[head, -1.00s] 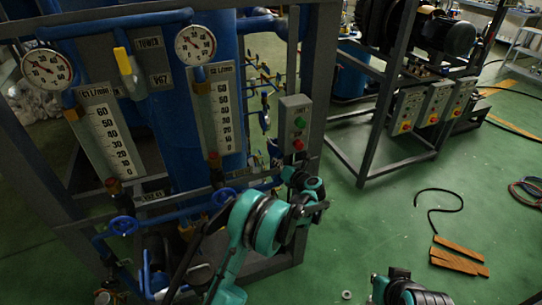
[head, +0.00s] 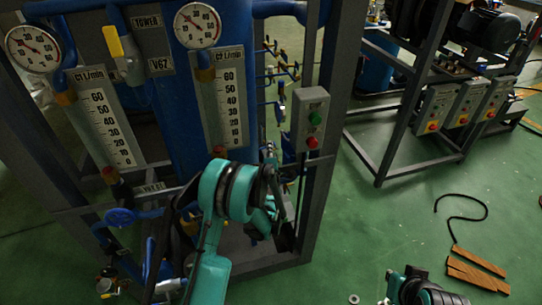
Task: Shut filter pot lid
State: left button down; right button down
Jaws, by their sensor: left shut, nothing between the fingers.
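I cannot make out the filter pot or its lid for certain. The lower part of the blue piping rig (head: 185,120) is partly hidden behind my teal left arm. My left gripper (head: 284,238) is dark, small in the picture and partly covered by the arm's wrist. It is shut and empty, low in front of the rig's right frame post. Part of my right arm shows at the bottom right edge, but its gripper is out of the picture.
Two round gauges and two scaled flow meters (head: 218,110) face me. A switch box (head: 311,118) with green and red buttons hangs on the post. Wood pieces (head: 478,270) and a black cable (head: 460,215) lie on the green floor.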

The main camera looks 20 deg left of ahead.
pick_arm(q)
jog(key=w, duration=0.1)
jog(key=w+d+b, duration=0.1)
jog(key=w, duration=0.1)
jog(key=w+d+b, duration=0.1)
jog(key=w, duration=0.1)
jog(key=shift+d, duration=0.15)
pick_arm(e)
notch_tip(320, 180, down, 2)
jog(key=shift+f, duration=0.15)
